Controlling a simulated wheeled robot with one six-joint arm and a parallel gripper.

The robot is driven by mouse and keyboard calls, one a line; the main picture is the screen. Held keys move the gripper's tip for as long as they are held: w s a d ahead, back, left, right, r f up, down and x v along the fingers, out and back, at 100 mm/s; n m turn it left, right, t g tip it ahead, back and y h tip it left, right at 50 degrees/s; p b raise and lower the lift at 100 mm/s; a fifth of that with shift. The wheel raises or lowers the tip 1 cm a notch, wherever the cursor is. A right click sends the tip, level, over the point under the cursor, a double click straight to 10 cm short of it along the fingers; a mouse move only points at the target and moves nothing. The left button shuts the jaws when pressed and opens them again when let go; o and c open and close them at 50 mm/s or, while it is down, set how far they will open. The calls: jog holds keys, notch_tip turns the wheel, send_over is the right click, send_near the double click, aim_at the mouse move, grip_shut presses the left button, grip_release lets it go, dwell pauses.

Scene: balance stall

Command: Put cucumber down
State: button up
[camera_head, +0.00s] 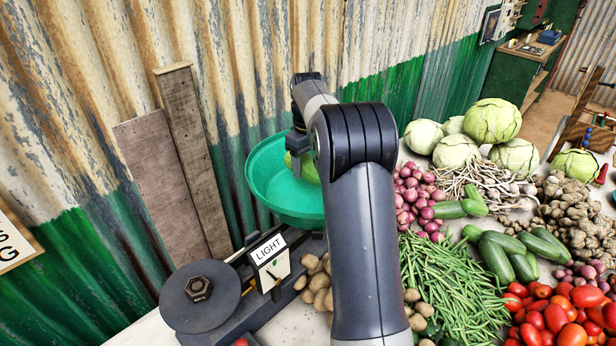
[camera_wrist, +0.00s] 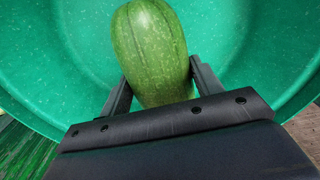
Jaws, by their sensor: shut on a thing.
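A green cucumber (camera_wrist: 150,50) is between the two fingers of my gripper (camera_wrist: 155,85) in the wrist view, and the gripper is shut on it. The cucumber is over or inside the green bowl-shaped scale pan (camera_wrist: 230,35); whether it touches the pan's bottom I cannot tell. In the head view my gripper (camera_head: 300,150) points down into the scale pan (camera_head: 262,175), and a bit of the cucumber (camera_head: 308,168) shows beside it. My arm hides the pan's right side.
The balance has a LIGHT sign (camera_head: 270,255) and a dark round weight (camera_head: 199,297) on its left plate. More cucumbers (camera_head: 510,255), green beans (camera_head: 455,295), tomatoes (camera_head: 560,315), onions (camera_head: 415,195) and cabbages (camera_head: 492,120) crowd the right. Corrugated wall (camera_head: 230,60) stands behind the pan.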

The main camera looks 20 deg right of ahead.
aim_at(308, 157)
jog(key=shift+f, duration=2.1)
jog(key=o, duration=1.2)
jog(key=shift+f, duration=0.1)
jog(key=shift+o, duration=0.2)
notch_tip(308, 157, up, 12)
jog(key=shift+r, duration=0.1)
